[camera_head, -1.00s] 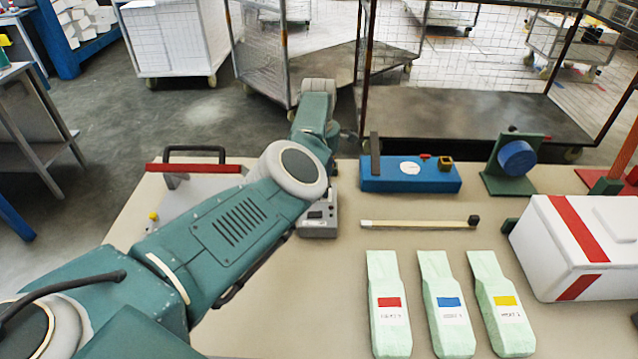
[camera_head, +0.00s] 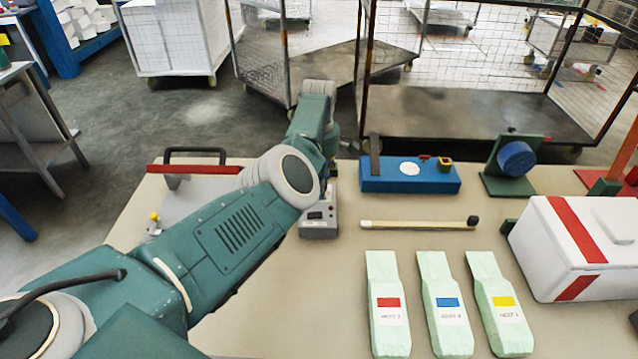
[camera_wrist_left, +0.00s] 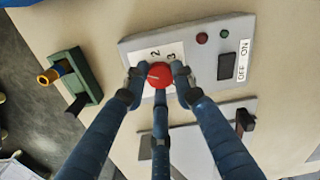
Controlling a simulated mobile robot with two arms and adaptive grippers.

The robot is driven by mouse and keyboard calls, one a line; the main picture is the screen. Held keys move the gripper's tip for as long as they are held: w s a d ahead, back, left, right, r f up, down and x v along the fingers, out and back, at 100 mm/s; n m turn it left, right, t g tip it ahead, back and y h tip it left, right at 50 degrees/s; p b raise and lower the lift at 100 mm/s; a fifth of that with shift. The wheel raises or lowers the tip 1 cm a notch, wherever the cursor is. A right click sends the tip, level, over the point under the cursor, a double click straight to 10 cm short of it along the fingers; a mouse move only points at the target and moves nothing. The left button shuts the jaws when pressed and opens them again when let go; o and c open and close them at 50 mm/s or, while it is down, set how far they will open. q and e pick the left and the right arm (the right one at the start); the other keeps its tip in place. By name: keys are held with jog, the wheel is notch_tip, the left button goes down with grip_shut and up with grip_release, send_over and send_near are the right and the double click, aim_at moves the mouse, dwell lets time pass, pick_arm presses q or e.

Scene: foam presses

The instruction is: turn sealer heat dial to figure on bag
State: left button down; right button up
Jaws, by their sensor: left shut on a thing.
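The sealer's grey control box (camera_head: 319,224) stands on the table, partly hidden behind my left arm in the head view. In the left wrist view, the box's panel (camera_wrist_left: 190,52) carries a red round dial (camera_wrist_left: 159,75) with a pale mark. Figures 2 and 3 show beside the dial; other figures are hidden. My left gripper (camera_wrist_left: 158,82) is shut on the dial, its fingers around it. Three pale green bags lie at the front right, with a red label (camera_head: 389,303), a blue label (camera_head: 450,303) and a yellow label (camera_head: 504,302). Their print is too small to read surely. My right gripper is out of view.
The panel has a black OFF/ON switch (camera_wrist_left: 227,66). A sealer bar with a red strip (camera_head: 192,169) lies at the left. A blue block (camera_head: 410,180), a green stand with a blue disc (camera_head: 515,158), a thin stick (camera_head: 415,224) and a white box with red bands (camera_head: 590,220) stand right.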

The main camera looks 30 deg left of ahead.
pick_arm(q)
jog(key=m, duration=0.3)
jog(key=shift+w+r+m+p, duration=0.1)
jog(key=shift+r+m+p, duration=0.05)
jog(key=shift+m+p, duration=0.25)
jog(key=m, duration=0.3)
jog(key=shift+m+p, duration=0.3)
jog(key=shift+p, duration=0.05)
jog(key=m, duration=0.3)
jog(key=shift+m+p, duration=0.35)
jog(key=shift+m, duration=0.05)
jog(key=m, duration=0.7)
jog(key=shift+p, duration=0.4)
jog(key=shift+w+m, duration=0.1)
jog(key=shift+m, duration=1.5)
jog(key=shift+r, duration=0.1)
